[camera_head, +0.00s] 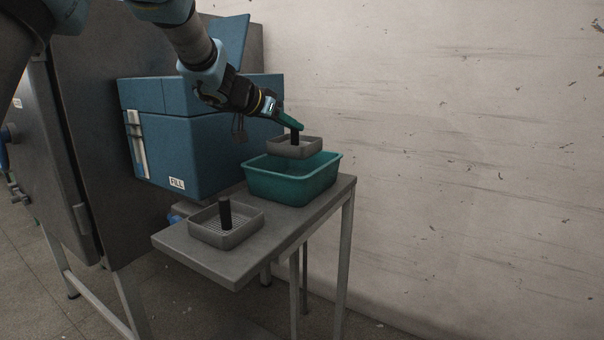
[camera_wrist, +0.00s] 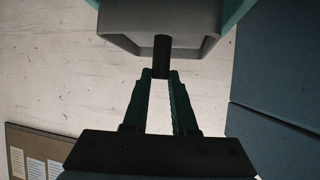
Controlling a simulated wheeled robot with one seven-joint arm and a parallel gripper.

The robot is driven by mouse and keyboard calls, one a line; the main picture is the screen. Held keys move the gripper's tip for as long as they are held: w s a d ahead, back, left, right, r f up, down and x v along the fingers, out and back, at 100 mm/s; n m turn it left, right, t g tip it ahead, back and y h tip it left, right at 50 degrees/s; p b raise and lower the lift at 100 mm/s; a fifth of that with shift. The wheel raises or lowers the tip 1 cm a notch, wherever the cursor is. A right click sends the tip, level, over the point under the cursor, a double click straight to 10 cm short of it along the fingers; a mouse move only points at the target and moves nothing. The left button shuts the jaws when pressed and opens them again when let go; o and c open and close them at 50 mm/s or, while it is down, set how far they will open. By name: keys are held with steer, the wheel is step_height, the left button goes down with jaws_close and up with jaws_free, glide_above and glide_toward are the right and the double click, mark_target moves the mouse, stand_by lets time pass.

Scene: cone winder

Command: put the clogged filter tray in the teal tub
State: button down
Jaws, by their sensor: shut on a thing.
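A grey square filter tray (camera_head: 285,151) with a black post handle hangs above the teal tub (camera_head: 288,187). My gripper (camera_head: 297,127) is shut on the top of that handle. In the wrist view the handle (camera_wrist: 162,52) sits between my fingertips (camera_wrist: 160,76), and the tray's grey underside or wall (camera_wrist: 190,15) shows beyond. The tray is roughly level and appears over the tub's back part; its exact height above the rim is hard to tell. Its inside is mostly hidden, so I cannot see clogging. A second tray (camera_head: 227,238) with a light mesh floor and black handle stands on the table.
The grey table (camera_head: 257,252) carries the tub at its back end and the second tray at its front. A blue machine housing (camera_head: 205,150) labelled FILL, with its lid raised, stands left of the tub. A pale wall (camera_head: 450,150) is to the right.

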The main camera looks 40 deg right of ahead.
mark_target(290, 157)
step_height(290, 157, down, 9)
steer(key=shift+r+b, duration=0.1)
steer(key=shift+b, duration=0.9)
steer(key=c, duration=0.7)
jaws_free()
steer(key=shift+r, duration=0.1)
steer(key=v, duration=1.2)
steer(key=shift+p, duration=0.3)
